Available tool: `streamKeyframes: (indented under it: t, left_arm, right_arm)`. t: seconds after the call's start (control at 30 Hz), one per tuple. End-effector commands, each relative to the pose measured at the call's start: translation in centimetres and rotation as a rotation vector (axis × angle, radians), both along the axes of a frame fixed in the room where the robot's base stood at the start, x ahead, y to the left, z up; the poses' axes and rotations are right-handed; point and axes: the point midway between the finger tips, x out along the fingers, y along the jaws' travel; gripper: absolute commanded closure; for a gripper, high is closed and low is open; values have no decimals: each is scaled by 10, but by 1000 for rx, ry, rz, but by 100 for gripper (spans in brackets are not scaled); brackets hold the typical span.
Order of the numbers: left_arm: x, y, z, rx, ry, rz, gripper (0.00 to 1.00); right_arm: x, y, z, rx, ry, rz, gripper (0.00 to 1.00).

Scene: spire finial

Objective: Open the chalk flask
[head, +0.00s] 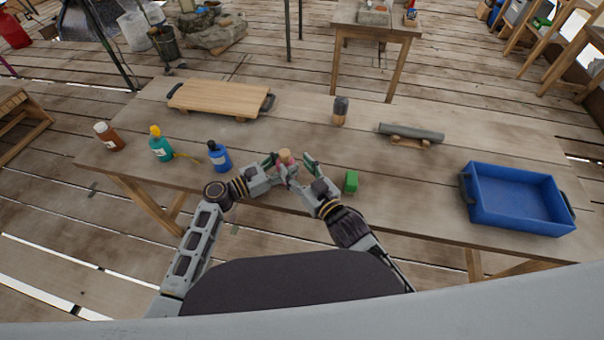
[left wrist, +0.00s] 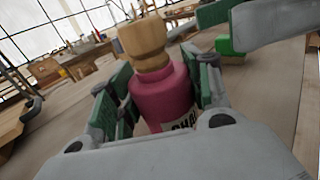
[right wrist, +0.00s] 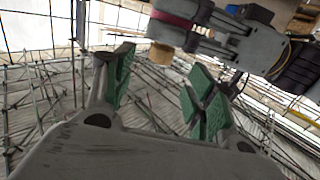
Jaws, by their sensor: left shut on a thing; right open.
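The chalk flask is a pink-red bottle (left wrist: 162,97) with a wooden stopper (left wrist: 146,44) seated in its neck. Its label is partly hidden, with a few letters showing. My left gripper (head: 279,170) is shut around the flask's body, and its green pads press on both sides in the left wrist view. In the head view the stopper (head: 285,156) shows above the fingers. My right gripper (head: 308,169) is open and empty, just right of the flask. In the right wrist view the stopper (right wrist: 160,54) lies beyond and between the open green-padded fingers (right wrist: 158,92), apart from them.
A blue bottle (head: 219,156), a teal bottle (head: 160,145) and a brown bottle (head: 108,137) stand on the left. A green block (head: 351,181) sits right of my right gripper. A blue tray (head: 520,225), a board (head: 220,98), a brush (head: 340,110) and a grey cylinder (head: 411,132) are also on the table.

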Motion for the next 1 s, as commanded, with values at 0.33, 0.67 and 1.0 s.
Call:
streamKeyframes:
  t: [0.33, 0.67, 1.0]
  left_arm:
    - [0, 0, 0, 0, 0, 0, 93]
    - [0, 0, 0, 0, 0, 0, 93]
    - [0, 0, 0, 0, 0, 0, 93]
  right_arm:
    - [25, 13, -1, 0, -1, 0, 44]
    - [48, 25, -2, 0, -1, 0, 44]
    - [65, 33, -3, 0, 0, 0, 44]
